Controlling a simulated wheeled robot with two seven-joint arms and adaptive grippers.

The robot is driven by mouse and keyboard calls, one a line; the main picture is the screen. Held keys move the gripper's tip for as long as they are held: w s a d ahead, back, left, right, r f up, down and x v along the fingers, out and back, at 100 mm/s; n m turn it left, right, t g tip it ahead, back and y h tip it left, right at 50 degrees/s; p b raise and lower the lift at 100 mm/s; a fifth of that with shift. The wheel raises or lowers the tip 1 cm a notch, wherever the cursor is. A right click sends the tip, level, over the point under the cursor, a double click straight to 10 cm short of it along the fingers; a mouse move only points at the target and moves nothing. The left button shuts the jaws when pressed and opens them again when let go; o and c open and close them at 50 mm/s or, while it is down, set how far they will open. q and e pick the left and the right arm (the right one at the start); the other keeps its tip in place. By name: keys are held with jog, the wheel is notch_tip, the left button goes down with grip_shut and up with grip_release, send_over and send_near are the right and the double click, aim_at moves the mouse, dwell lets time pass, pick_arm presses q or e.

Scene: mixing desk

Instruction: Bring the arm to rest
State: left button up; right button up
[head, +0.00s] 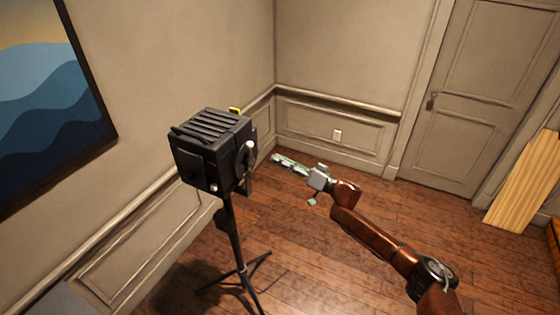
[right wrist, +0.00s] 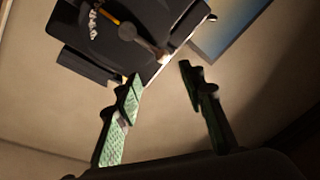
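My right arm (head: 375,235), brown with metal joints, reaches in from the lower right in the head view. Its gripper (head: 278,160) is held in the air just right of a black box-shaped lamp (head: 205,155) on a tripod. In the right wrist view the green-padded fingers (right wrist: 160,73) stand apart with nothing between them. The black lamp (right wrist: 90,65) fills the top left beyond them, with an orange-and-dark lever on it. The gripper looks apart from the lamp. My left gripper is not in view.
The tripod (head: 238,260) stands on the wooden floor (head: 320,270) near the left wall. A framed wave picture (head: 50,100) hangs there. A closed door (head: 475,90) is at the back right, with a light wooden board (head: 520,185) near it. Floor around the arm is mostly clear.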

dwell(0.3)
